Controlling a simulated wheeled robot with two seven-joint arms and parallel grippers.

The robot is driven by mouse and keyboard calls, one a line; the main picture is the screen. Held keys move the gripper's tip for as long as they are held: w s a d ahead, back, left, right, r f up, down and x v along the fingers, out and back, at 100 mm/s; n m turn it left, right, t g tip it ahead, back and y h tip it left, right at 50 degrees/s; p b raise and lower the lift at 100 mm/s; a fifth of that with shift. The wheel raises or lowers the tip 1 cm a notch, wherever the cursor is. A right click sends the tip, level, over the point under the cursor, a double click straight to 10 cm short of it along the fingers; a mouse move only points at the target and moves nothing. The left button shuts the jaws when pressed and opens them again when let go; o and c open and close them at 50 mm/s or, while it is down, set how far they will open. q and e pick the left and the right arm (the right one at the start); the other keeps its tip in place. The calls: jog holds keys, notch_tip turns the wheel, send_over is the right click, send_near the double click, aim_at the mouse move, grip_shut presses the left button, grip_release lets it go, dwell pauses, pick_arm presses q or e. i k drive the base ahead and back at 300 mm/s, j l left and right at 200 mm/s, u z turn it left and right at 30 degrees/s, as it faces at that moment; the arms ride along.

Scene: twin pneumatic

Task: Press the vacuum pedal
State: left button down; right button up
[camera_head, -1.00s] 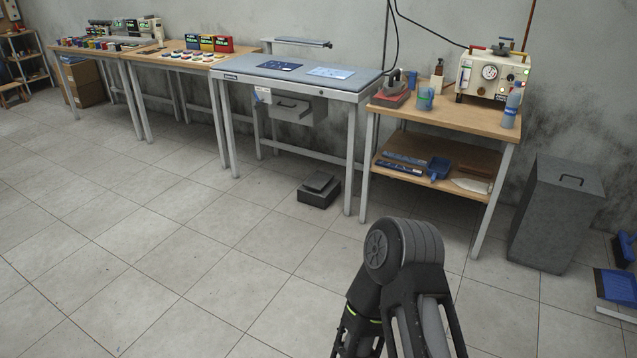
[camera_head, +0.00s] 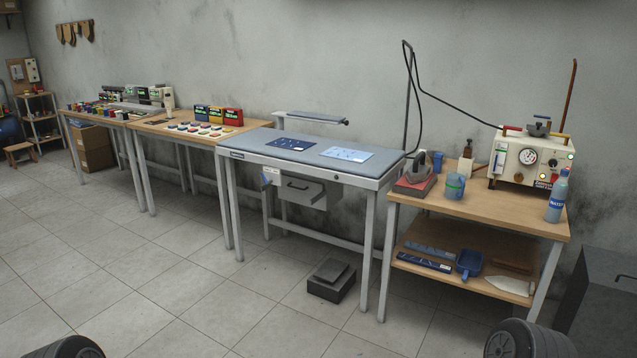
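The vacuum pedal looks to be the dark grey box with a tilted top plate (camera_head: 331,279) on the floor under the grey padded pressing table (camera_head: 310,163). It stands between the table's legs, with nothing touching it. Rounded dark parts of my own body show at the bottom left and bottom right edges, well apart from the pedal. Neither of my grippers shows in this view.
A wooden bench (camera_head: 478,200) with a steam unit (camera_head: 530,158) and bottles stands to the right. A dark bin (camera_head: 600,305) is at the far right. Wooden tables (camera_head: 200,130) run along the wall to the left. The tiled floor in front (camera_head: 190,290) is clear.

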aim_at(332, 269)
jog(key=i+j+z, duration=0.15)
jog(key=i+z, duration=0.15)
jog(key=i, duration=1.95)
jog(key=i+j+z, duration=0.1)
jog(key=i+z, duration=0.2)
jog(key=i, duration=0.2)
jog(key=i+j+z, duration=0.3)
jog(key=i, duration=0.2)
jog(key=i+j+z, duration=0.3)
jog(key=i, duration=0.15)
jog(key=l, duration=0.1)
